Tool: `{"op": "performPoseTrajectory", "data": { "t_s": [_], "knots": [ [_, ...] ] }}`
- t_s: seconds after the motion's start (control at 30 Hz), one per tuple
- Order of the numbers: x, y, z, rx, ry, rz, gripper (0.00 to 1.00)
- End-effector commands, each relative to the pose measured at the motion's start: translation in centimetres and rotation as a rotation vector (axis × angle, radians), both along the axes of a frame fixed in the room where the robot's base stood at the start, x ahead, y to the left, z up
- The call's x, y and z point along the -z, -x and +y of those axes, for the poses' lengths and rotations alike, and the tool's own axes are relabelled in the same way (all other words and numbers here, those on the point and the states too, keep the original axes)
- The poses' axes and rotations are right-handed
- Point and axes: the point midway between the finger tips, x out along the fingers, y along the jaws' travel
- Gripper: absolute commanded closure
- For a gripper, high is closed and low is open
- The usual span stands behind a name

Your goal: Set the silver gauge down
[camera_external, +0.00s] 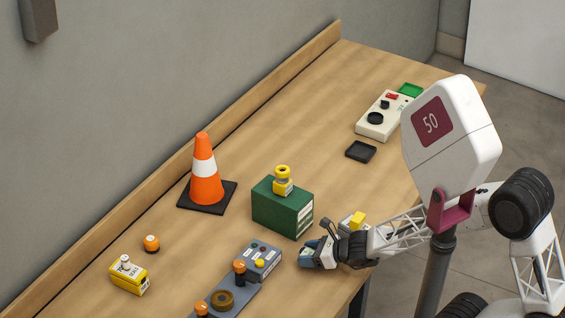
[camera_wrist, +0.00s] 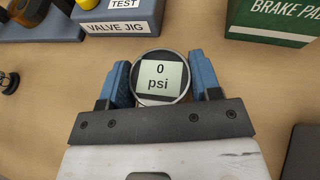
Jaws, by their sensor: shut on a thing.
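The silver gauge (camera_wrist: 160,77) is round with a silver rim and a pale face reading "0 psi". It shows face up in the wrist view, between the two blue fingers of my gripper (camera_wrist: 161,88). My gripper is shut on it, one finger on each side. In the external view my gripper (camera_external: 309,253) is low over the near side of the table, right of the valve jig and in front of the green box. The gauge is mostly hidden there by the fingers. I cannot tell whether it touches the table.
The grey valve jig (camera_external: 260,258) with knobs is close left. An orange cone (camera_external: 205,172), yellow device (camera_external: 129,276), black tray (camera_external: 361,151) and cream control box (camera_external: 383,116) stand farther off.

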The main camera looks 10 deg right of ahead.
Motion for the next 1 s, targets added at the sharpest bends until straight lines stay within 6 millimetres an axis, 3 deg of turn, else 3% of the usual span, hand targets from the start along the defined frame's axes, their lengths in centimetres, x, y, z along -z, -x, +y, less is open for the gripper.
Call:
{"op": "performPoseTrajectory", "data": {
  "t_s": [0.2,0.67,0.7,0.83,1.0],
  "knots": [
    [1.7,0.0,0.0,0.001,0.0,0.0,0.7],
    [2.0,0.0,0.0,0.0,0.0,0.001,0.7],
    [2.0,0.0,0.0,0.0,0.0,0.0,0.36],
    [2.0,0.0,0.0,0.0,0.0,0.001,0.17],
    [2.0,0.0,0.0,0.0,0.0,0.001,0.17]
  ]
}}
